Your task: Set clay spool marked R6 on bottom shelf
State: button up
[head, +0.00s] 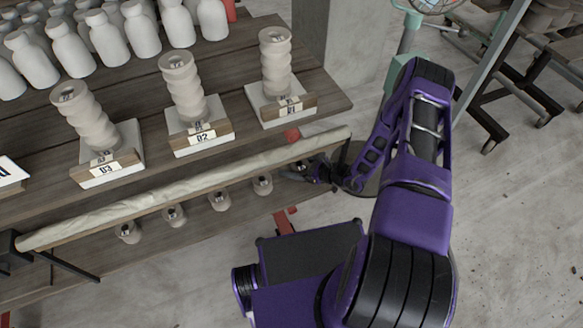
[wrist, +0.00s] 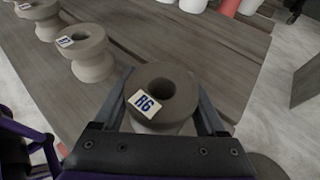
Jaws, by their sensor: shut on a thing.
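The grey clay spool marked R6 (wrist: 172,118) is between the fingers of my gripper (wrist: 166,96) in the wrist view, upright, with its label facing the camera. My gripper is shut on it. In the head view my gripper (head: 312,172) is at the right end of the bottom shelf (head: 190,238), and the R6 spool is mostly hidden there. The wooden bottom shelf (wrist: 120,48) is beneath the spool in the wrist view. I cannot tell whether the spool touches it. Similar spools stand in a row to the left, the nearest with a label (wrist: 85,52).
A pale, cloth-like long roll (head: 190,190) runs above the bottom-shelf row. On the upper surface stand spool stacks on bases labelled D1 (head: 277,62), D2 (head: 183,88) and D3 (head: 86,115), with several white bottles (head: 108,38) behind. Bare shelf shows behind the held spool.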

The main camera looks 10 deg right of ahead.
jog(key=shift+f, duration=0.3)
jog(key=shift+f, duration=0.2)
jog(key=o, duration=1.6)
jog(key=shift+r, duration=0.1)
jog(key=shift+s+d+r, duration=0.1)
jog(key=shift+d+r, duration=0.1)
jog(key=p+v, duration=0.1)
jog(key=v, duration=1)
jog(key=shift+s+d+r, duration=0.1)
jog(key=shift+s+d, duration=0.05)
jog(key=shift+s, duration=0.1)
